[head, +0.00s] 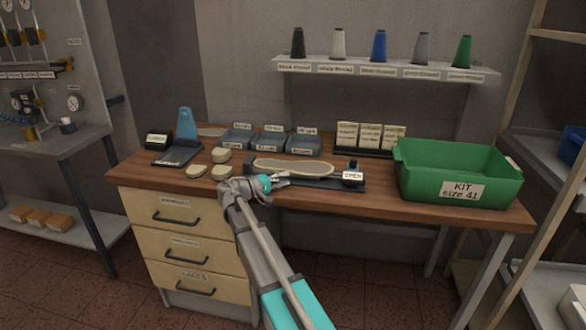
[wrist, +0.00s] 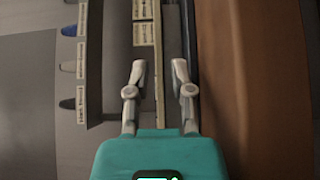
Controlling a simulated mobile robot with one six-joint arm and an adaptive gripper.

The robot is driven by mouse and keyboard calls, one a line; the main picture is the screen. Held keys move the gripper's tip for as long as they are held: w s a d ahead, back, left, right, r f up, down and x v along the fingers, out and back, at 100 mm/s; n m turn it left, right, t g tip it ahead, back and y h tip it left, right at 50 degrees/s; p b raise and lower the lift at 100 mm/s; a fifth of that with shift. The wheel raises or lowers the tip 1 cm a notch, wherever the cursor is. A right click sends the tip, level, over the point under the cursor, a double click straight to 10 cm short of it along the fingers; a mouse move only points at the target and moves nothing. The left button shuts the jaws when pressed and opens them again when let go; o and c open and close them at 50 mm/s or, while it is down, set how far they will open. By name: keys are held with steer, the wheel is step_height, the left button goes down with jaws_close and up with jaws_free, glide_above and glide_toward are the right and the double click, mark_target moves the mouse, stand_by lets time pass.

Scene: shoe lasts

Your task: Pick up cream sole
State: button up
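A long cream sole (head: 293,167) lies flat on a dark fixture (head: 318,183) near the front middle of the bench. The fixture has a label reading OPEN at its right end. My gripper (head: 283,179) is at the front of the fixture, close to the sole's near side; I cannot tell whether it touches. Another flat, pale sole-like piece (head: 211,132) lies at the back left, partly hidden.
Small cream pads (head: 196,171) lie left of my gripper. Grey-blue trays (head: 272,142) and a card rack (head: 370,138) stand behind the fixture. A green kit bin (head: 458,174) is at the right. A shelf (head: 385,68) holds several cones.

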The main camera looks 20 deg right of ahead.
mark_target(297, 174)
steer(key=shift+d, duration=0.15)
steer(key=shift+w+d, duration=0.2)
steer(key=shift+d, duration=0.65)
steer(key=shift+w+d, duration=0.25)
steer(key=shift+d, duration=0.55)
steer(key=shift+w+d, duration=0.2)
steer(key=shift+d, duration=0.65)
jaws_close()
